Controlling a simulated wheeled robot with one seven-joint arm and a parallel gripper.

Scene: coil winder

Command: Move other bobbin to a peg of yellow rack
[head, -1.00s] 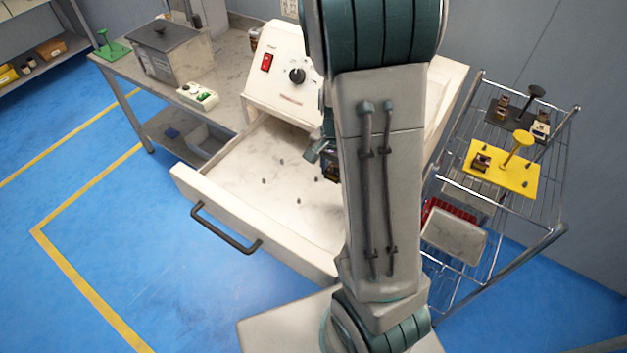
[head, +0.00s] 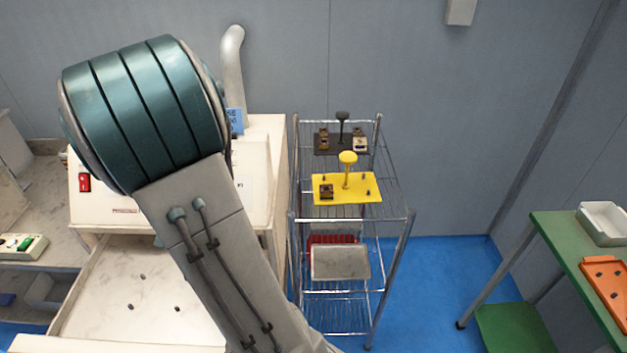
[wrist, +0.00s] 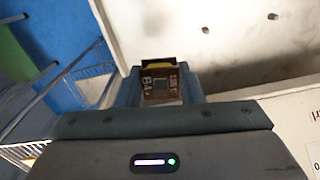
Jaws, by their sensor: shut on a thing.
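My gripper (wrist: 161,90) is shut on a bobbin (wrist: 158,72), brown with pale lettering and a yellow-and-black part at its top edge in the wrist view. The gripper and held bobbin are hidden behind my arm in the head view. The yellow rack (head: 352,197), a flat plate with a round-topped yellow post (head: 347,158), sits on the wire shelf unit, well right of my arm. One dark bobbin (head: 326,191) stands at its front left. Small pegs at its right side (head: 366,194) look bare.
A dark rack (head: 341,149) with a black-knobbed post and two bobbins (head: 323,139) stands behind the yellow one. The wire shelf unit (head: 409,220) has upright metal posts. A green table (head: 560,240) is at right.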

